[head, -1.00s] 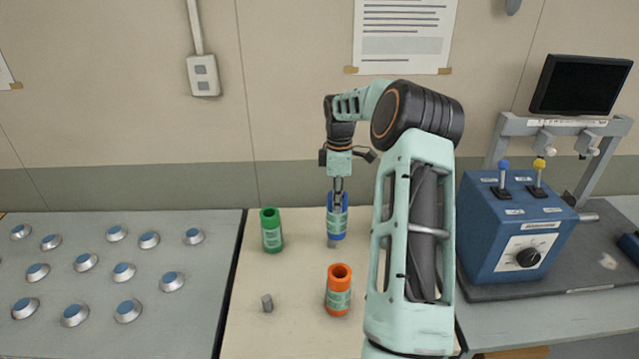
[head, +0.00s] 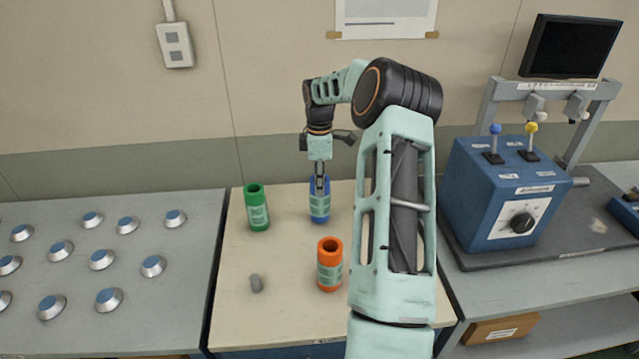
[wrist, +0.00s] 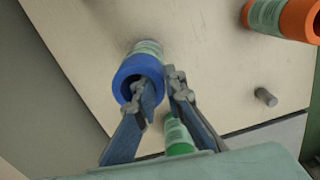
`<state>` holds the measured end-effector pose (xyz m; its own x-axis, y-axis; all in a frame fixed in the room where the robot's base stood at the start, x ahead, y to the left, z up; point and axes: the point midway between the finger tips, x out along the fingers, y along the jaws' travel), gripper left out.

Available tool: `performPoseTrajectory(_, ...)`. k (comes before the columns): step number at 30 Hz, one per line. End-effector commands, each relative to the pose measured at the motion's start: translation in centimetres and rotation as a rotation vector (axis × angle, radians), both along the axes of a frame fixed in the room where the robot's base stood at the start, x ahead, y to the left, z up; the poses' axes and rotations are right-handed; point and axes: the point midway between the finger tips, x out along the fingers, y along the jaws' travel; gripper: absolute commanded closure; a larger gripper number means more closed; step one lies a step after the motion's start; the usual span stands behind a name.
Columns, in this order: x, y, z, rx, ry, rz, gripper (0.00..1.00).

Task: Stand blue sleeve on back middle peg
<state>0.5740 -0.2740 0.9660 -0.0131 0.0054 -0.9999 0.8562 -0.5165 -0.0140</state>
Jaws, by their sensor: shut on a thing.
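The blue sleeve (head: 320,208) stands upright at the back middle of the cream board, with a pale green label band. In the head view its foot looks level with the board, and no peg shows beneath it. My gripper (head: 320,184) points down from above and is shut on its upper rim. In the wrist view the blue sleeve (wrist: 126,80) shows its open top. One finger of my gripper (wrist: 158,84) reaches into the bore and the other lies outside the wall. The peg under the sleeve is hidden.
A green sleeve (head: 257,212) stands left of the blue one, and an orange sleeve (head: 329,270) stands in front. A bare grey peg (head: 256,283) is at front left. A blue control box (head: 500,195) is at right. Blue-topped knobs (head: 101,259) cover the left table.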

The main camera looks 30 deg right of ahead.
Motion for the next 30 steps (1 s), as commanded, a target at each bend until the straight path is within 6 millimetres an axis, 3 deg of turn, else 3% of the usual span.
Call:
performPoseTrajectory(3,0.0,0.0,-0.8,-0.001,-0.002,0.0,1.0)
performPoseTrajectory(30,0.1,0.0,-1.7,-0.001,-0.002,0.001,1.0)
